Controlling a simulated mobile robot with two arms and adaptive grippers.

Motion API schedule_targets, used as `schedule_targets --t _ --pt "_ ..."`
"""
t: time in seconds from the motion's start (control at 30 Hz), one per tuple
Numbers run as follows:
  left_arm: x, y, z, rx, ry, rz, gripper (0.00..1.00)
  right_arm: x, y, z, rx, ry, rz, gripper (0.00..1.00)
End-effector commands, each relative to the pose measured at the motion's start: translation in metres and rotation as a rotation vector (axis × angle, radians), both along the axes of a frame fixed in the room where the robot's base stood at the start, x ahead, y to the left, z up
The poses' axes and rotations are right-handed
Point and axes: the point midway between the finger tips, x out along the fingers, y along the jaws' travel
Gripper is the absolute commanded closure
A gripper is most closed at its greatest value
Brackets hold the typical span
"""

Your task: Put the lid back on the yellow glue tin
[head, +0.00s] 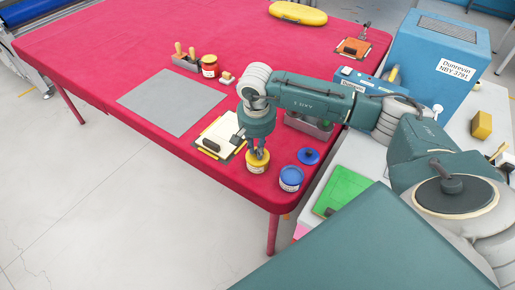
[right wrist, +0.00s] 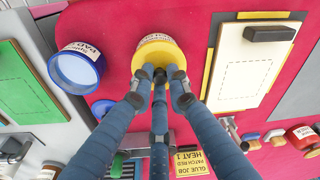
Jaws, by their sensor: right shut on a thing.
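The yellow glue tin (head: 258,168) stands near the front edge of the red table, and its label (right wrist: 154,38) shows at the top in the right wrist view. My right gripper (head: 257,153) is directly above it, fingers pointing down. In the right wrist view the fingers (right wrist: 160,76) are shut on the dark knob of the yellow lid (right wrist: 166,54). The lid covers the tin's mouth from this angle. I cannot tell whether it is fully seated or slightly above the rim. My left gripper is not in view.
A blue tin (head: 291,179) stands to the right, with a blue lid (head: 308,156) lying behind it. A cream board with a dark block (head: 211,145) lies to the left. A red tin (head: 209,66) and a grey mat (head: 172,102) are further off. A blue machine (head: 436,62) stands right.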

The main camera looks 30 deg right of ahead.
Motion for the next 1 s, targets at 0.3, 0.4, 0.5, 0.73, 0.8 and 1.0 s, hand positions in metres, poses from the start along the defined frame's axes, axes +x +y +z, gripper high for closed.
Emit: schedule_targets --t 0.3,0.4,0.5,0.73,0.8,1.0 --pt "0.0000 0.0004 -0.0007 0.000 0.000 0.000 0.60 0.0000 0.0001 0.0003 0.000 0.000 0.000 1.00" --pt "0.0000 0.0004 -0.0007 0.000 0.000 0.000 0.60 0.0000 0.0001 0.0003 0.000 0.000 0.000 1.00" --pt "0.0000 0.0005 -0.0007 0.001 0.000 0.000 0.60 0.0000 0.0001 0.0003 0.000 0.000 0.000 0.65" --pt "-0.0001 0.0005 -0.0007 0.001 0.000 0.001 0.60 0.0001 0.0002 0.0002 0.000 0.000 0.000 0.63" --pt "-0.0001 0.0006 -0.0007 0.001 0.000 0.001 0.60 0.0001 0.0002 0.0001 0.000 0.000 0.000 0.49" --pt "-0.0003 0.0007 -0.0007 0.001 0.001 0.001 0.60 0.0001 0.0002 0.0001 0.000 0.000 0.000 0.44"
